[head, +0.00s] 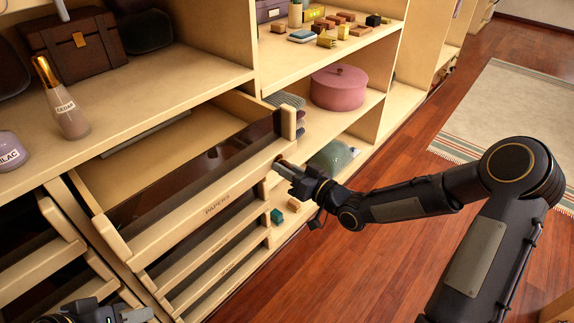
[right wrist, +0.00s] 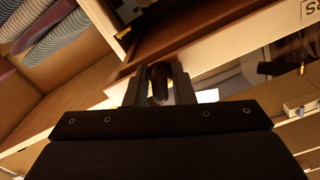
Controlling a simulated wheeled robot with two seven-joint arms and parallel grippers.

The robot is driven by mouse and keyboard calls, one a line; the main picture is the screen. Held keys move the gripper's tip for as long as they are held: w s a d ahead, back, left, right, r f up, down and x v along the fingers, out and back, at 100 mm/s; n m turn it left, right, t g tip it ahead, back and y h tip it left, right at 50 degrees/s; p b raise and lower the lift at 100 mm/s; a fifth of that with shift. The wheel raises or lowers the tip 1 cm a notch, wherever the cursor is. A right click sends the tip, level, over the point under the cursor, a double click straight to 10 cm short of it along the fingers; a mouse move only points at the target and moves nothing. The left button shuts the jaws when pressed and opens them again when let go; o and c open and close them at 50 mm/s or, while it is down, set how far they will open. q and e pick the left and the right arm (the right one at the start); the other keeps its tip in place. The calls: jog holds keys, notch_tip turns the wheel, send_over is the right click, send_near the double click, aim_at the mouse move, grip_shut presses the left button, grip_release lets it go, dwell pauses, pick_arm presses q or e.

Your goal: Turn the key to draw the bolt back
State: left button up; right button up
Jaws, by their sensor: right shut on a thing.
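My right gripper (head: 283,166) reaches in from the right to the right end of the pale drawer front marked PAPERS (head: 217,204). In the right wrist view its fingers (right wrist: 159,84) are shut on a small dark, rounded piece, which looks like the key (right wrist: 159,80). The fingers hide most of it, and its turn angle cannot be told. The bolt cannot be made out. My left gripper (head: 118,315) shows only in part at the bottom left, low before the drawers, and its jaws are unclear.
The PAPERS drawer stands out from the unit, above more drawers. A CEDAR bottle (head: 67,108) and a brown case (head: 76,43) stand on the left shelf. A pink round box (head: 339,87) and small blocks (head: 333,25) sit on right shelves. The wooden floor (head: 370,250) is largely clear.

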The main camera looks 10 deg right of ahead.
jog(key=shift+w+d+m+p, duration=0.15)
jog(key=shift+m+p, duration=0.35)
jog(key=shift+m, duration=0.35)
jog(key=shift+d+m+p, duration=0.1)
jog(key=shift+m+p, duration=0.35)
jog(key=shift+m, duration=0.4)
jog(key=shift+m+p, duration=0.75)
jog(key=shift+m, duration=0.85)
jog(key=shift+f+m+p, duration=0.1)
jog(key=shift+m+p, duration=0.55)
jog(key=shift+m, duration=1.35)
grip_shut()
jog(key=m, duration=0.4)
jog(key=shift+f+p, duration=0.1)
jog(key=shift+p, duration=0.25)
jog(key=o, duration=0.6)
grip_release()
jog(key=o, duration=0.4)
jog(key=shift+w+f, duration=0.1)
jog(key=shift+w, duration=0.05)
jog(key=shift+a, duration=0.1)
